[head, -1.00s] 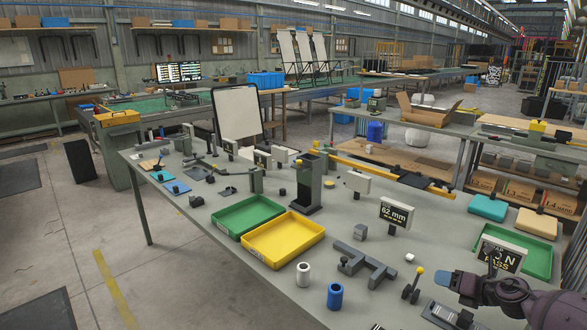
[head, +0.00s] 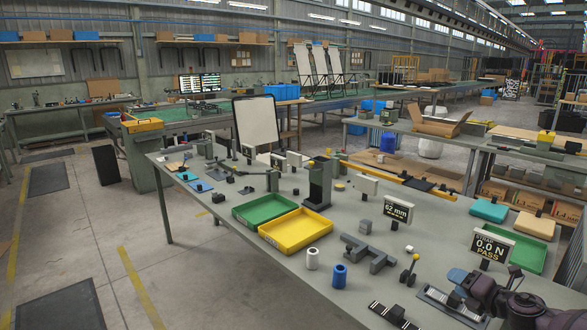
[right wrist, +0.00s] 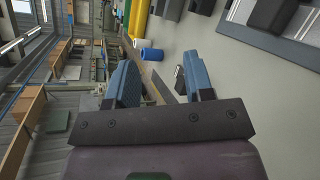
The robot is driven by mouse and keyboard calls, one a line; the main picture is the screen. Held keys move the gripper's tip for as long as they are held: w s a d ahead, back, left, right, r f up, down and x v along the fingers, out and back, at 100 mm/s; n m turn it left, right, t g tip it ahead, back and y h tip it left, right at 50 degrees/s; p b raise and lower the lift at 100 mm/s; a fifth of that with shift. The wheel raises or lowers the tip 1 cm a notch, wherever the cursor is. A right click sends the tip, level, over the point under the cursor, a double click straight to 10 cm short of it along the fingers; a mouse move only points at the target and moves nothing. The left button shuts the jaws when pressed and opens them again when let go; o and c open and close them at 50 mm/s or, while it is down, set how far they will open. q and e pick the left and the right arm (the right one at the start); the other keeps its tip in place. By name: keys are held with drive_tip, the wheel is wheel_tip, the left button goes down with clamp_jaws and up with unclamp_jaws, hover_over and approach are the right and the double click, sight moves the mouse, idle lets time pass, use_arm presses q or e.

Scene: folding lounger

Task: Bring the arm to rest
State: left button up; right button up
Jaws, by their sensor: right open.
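My right arm comes in at the lower right of the head view, over the front right part of the grey workbench (head: 250,240). Its gripper (head: 458,286) points left, with a blue finger showing beside the force display (head: 490,247). In the right wrist view the gripper (right wrist: 160,84) has its two blue fingers spread apart, with nothing between them. My left gripper is not in view.
The force display reads 0.0 N PASS. Near the gripper are a yellow-knobbed lever (head: 410,270), a grey bracket (head: 368,252), a blue cylinder (head: 339,276) and a white cylinder (head: 312,259). Yellow (head: 265,238) and green (head: 238,213) trays lie further left.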

drive_tip(key=s+a+f+m+t+h, duration=0.1)
drive_tip(key=s+a+f+m, duration=0.2)
drive_tip(key=s+a+m, duration=0.5)
drive_tip(key=s+a+f+m+h, duration=0.1)
drive_tip(key=s+a+f+m, duration=0.25)
drive_tip(key=a+m, duration=0.45)
drive_tip(key=s+f+m+g+h, duration=0.1)
drive_tip(key=s+f+m, duration=0.4)
drive_tip(key=s, duration=0.5)
drive_tip(key=s+f+m+g+h, duration=0.2)
drive_tip(key=s+f+m, duration=0.2)
drive_tip(key=s, duration=0.7)
drive_tip(key=shift+s+a+f+m, duration=0.3)
drive_tip(key=shift+f+m, duration=0.1)
drive_tip(key=shift+m, duration=0.7)
